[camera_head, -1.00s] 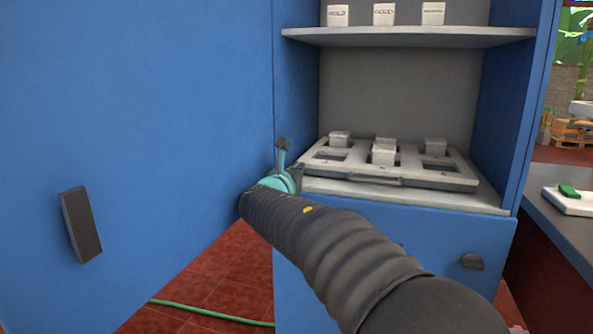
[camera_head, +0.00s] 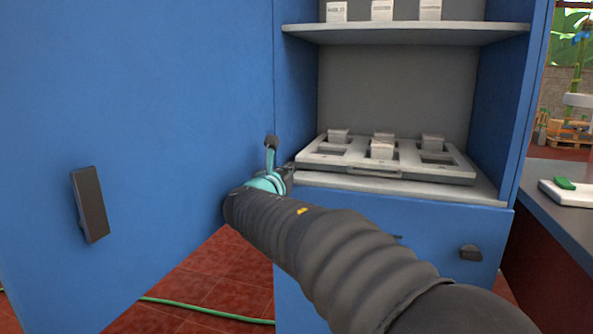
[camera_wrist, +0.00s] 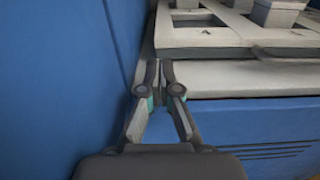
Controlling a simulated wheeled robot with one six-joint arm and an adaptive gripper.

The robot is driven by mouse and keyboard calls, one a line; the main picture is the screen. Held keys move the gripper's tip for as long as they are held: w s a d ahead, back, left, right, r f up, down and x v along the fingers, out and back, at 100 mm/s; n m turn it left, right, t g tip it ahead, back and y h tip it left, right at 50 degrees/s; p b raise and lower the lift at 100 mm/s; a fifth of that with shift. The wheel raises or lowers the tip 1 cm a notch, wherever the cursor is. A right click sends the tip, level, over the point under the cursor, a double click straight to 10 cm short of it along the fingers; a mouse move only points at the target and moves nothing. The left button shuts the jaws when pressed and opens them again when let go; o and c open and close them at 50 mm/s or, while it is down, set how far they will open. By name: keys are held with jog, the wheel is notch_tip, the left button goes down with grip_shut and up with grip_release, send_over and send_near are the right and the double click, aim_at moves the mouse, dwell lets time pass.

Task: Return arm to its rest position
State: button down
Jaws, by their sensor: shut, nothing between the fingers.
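My arm reaches from the lower right of the head view toward the blue cabinet. My gripper (camera_head: 271,140) is beside the inner face of the open blue door (camera_head: 150,110), near the left front corner of the cabinet's lower shelf (camera_head: 400,187). In the wrist view, my gripper (camera_wrist: 159,75) has its fingertips together, shut with nothing between them. The fingers point toward the shelf edge, close to the door on the left. Whether they touch either cannot be told.
A grey tray (camera_head: 457,174) with square openings and several pale blocks sits on the lower shelf. White boxes (camera_head: 382,11) stand on the upper shelf. A dark door handle (camera_head: 90,204) is at left. A counter (camera_head: 570,223) stands at right. A green hose (camera_head: 200,311) crosses the red floor.

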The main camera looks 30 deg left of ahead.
jog(key=v, duration=0.8)
jog(key=shift+d+b, duration=0.2)
jog(key=shift+b, duration=0.2)
jog(key=shift+s, duration=0.2)
jog(key=s+d+f+m+g+h, duration=0.2)
jog(key=d+f+m+g, duration=0.25)
jog(key=f+m, duration=0.5)
jog(key=s+d+f+m+g+h, duration=0.1)
jog(key=d+f+m+g, duration=0.1)
jog(key=d+f+m, duration=0.35)
jog(key=s+d+f+m+g+h, duration=0.1)
jog(key=d+f+m+g+h, duration=0.15)
jog(key=d, duration=0.55)
jog(key=s+d+f+m+g, duration=0.1)
jog(key=s+d+m, duration=0.4)
jog(key=d, duration=0.6)
jog(key=s+d+f+m+g+y, duration=0.1)
jog(key=s+d+m, duration=0.4)
jog(key=d+m, duration=0.4)
jog(key=s+d+f+m+g, duration=0.1)
jog(key=s+d+m, duration=0.5)
jog(key=d, duration=0.9)
jog(key=shift+d+f+m, duration=0.15)
jog(key=shift+f+m, duration=0.1)
jog(key=shift+m, duration=0.3)
